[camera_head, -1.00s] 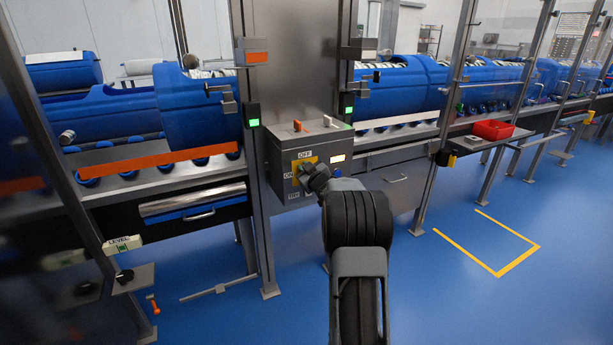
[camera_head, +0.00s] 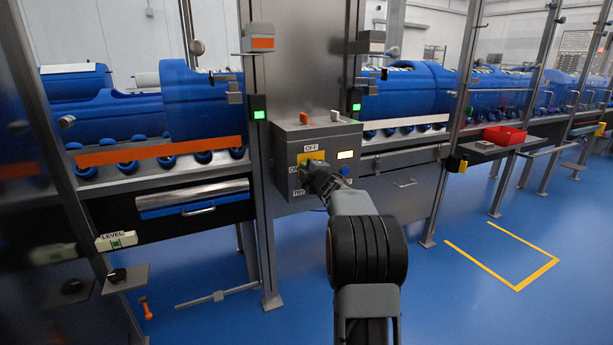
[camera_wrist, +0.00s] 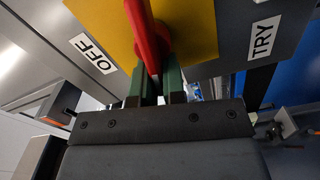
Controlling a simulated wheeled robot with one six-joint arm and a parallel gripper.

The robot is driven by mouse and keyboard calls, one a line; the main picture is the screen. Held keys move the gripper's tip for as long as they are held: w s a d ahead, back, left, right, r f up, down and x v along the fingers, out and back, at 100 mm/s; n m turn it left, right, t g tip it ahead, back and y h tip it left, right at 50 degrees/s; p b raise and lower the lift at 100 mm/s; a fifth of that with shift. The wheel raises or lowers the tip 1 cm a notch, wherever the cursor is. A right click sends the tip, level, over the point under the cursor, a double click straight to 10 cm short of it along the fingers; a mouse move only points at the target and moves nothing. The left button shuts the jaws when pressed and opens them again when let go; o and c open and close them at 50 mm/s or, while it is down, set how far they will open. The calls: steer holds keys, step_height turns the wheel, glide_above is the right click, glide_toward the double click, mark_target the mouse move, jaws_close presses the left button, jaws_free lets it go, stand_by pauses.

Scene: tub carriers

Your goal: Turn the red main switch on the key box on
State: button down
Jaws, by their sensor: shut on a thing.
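The grey key box (camera_head: 286,146) stands on the machine frame in the head view, with a yellow plate (camera_head: 302,158) and labels OFF, ON and TRY around it. The red main switch (camera_wrist: 143,32) shows in the wrist view as a red handle over the yellow plate (camera_wrist: 195,25). My gripper (camera_wrist: 157,84) has its green fingers shut on the handle's lower end. In the head view my gripper (camera_head: 312,172) is at the plate and hides the switch. The OFF label (camera_wrist: 92,54) and TRY label (camera_wrist: 264,37) show at either side in the wrist view.
Steel posts flank the box. The blue floor (camera_head: 450,300) at the right is clear.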

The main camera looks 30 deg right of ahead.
steer(key=shift+d+f+n+b, duration=0.1)
steer(key=shift+f+n+b, duration=0.4)
steer(key=shift+n+b, duration=0.5)
steer(key=shift+n, duration=0.3)
steer(key=c, duration=1.2)
jaws_free()
steer(key=shift+d, duration=0.1)
steer(key=shift+r, duration=0.1)
steer(key=s+a+p, duration=0.2)
steer(key=s, duration=1.1)
steer(key=shift+s, duration=0.35)
